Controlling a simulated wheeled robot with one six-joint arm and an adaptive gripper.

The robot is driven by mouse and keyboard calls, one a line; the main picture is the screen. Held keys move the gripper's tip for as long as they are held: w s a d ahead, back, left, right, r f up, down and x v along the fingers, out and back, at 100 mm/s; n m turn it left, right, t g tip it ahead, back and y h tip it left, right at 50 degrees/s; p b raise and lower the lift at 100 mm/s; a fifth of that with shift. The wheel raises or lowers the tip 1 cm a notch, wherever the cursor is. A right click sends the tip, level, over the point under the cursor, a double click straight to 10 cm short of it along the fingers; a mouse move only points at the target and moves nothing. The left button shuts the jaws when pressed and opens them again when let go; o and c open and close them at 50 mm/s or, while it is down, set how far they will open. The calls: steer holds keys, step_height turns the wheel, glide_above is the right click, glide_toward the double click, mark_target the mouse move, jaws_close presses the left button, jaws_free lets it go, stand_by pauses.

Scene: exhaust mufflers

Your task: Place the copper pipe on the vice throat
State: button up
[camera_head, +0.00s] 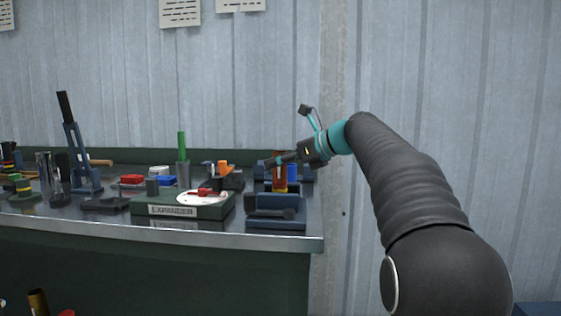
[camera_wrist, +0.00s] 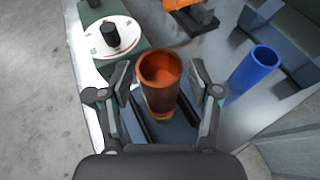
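A copper pipe (camera_wrist: 160,85) stands upright between the fingers of my gripper (camera_wrist: 163,85) in the wrist view, seen into its open top. A gap shows on each side of it, so the gripper looks open around the pipe. Its lower end shows a yellow-green band; its seat is partly hidden. In the head view the copper pipe (camera_head: 279,183) is partly behind my gripper (camera_head: 272,161), near the bench's right end. A low blue block (camera_head: 275,222), possibly the vice, lies in front of it; a blue-grey body (camera_wrist: 180,133) also shows beneath the pipe in the wrist view.
The green expander box with a white dial (camera_head: 202,198) stands left of the pipe. A blue tube (camera_wrist: 254,70) stands to its right in the wrist view. An orange-and-black part (camera_wrist: 200,14) lies beyond. The bench's right edge (camera_head: 318,244) is close; the left is crowded.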

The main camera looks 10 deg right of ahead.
steer(key=v, duration=1.2)
steer(key=shift+p, duration=0.45)
steer(key=shift+r, duration=0.15)
steer(key=s+a+f+n+g+h, duration=0.1)
steer(key=s+a+f+n+h, duration=0.1)
steer(key=s+a+f+n, duration=0.4)
steer(key=s+a+f+n+g+h, duration=0.25)
steer(key=s+f+n, duration=0.25)
steer(key=s+f, duration=0.35)
steer(key=s+f+n+h, duration=0.5)
steer(key=s+f+n, duration=1)
steer(key=s+f, duration=0.3)
steer(key=shift+d+f+n, duration=0.2)
steer(key=shift+f+n, duration=0.2)
steer(key=shift+f, duration=0.35)
